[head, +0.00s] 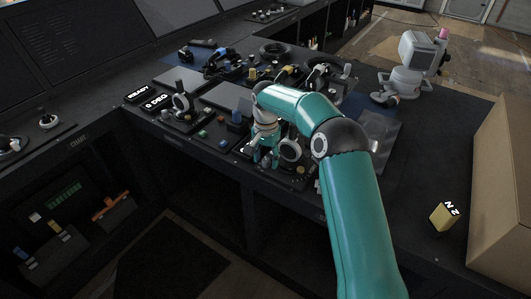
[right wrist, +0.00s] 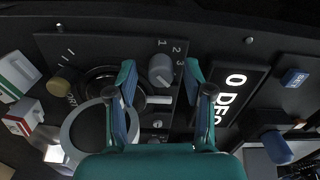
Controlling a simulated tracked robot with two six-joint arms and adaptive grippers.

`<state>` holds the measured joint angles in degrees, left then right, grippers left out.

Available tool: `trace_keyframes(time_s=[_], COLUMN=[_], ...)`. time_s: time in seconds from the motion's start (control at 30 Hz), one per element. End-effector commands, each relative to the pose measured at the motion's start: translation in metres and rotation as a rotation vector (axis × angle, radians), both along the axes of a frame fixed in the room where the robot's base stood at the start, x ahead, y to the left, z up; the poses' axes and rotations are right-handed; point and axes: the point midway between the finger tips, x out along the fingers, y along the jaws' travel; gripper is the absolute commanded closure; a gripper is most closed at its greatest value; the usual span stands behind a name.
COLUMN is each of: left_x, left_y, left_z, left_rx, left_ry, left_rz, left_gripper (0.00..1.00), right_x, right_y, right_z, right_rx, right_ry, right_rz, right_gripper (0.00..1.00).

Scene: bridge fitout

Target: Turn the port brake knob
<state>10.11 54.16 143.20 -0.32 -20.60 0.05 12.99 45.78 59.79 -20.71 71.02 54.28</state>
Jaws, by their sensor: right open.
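In the right wrist view, a round grey knob (right wrist: 161,68) stands on a dark panel beside a 1-2-3 scale. A brass knob (right wrist: 62,82) sits further left, near partly readable lettering. I cannot read a label that tells which is the port brake knob. My right gripper (right wrist: 158,78) is open and empty, with its fingertips apart on either side of the grey knob in the picture; contact does not show. In the head view, my right gripper (head: 265,158) points down at the console front, and it hides part of the panel. My left gripper is not in view.
A lit "0 DEG" display (right wrist: 234,95) is right of the fingers in the wrist view. A large grey ring (right wrist: 72,132) and a blue lever (right wrist: 277,147) stand close by. In the head view, a white device (head: 412,65) and a yellow block (head: 444,216) are to the right.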

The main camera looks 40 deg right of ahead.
Motion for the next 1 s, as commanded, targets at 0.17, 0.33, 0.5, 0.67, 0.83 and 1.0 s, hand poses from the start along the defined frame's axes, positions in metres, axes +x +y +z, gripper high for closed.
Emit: trace_keyframes(time_s=[0.17,0.33,0.5,0.67,0.83,1.0], left_x=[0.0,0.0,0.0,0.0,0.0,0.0], left_y=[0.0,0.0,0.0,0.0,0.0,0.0], left_z=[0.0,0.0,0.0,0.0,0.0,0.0], left_rx=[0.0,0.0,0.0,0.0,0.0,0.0], left_ry=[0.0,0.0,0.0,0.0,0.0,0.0], left_rz=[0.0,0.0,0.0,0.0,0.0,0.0], left_gripper=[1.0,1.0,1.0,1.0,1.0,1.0], right_x=[0.001,0.001,0.001,0.001,0.0,0.0], right_y=[0.0,0.0,0.0,0.0,0.0,0.0], right_z=[0.016,0.048,0.083,0.105,0.116,0.118], right_rx=[0.0,-0.001,-0.002,-0.001,0.0,0.0], right_ry=[-0.004,-0.006,-0.005,-0.002,0.0,0.001], right_rz=[0.001,0.001,0.0,0.0,0.001,0.001], right_gripper=[0.49,0.49,0.49,0.49,0.49,0.49])
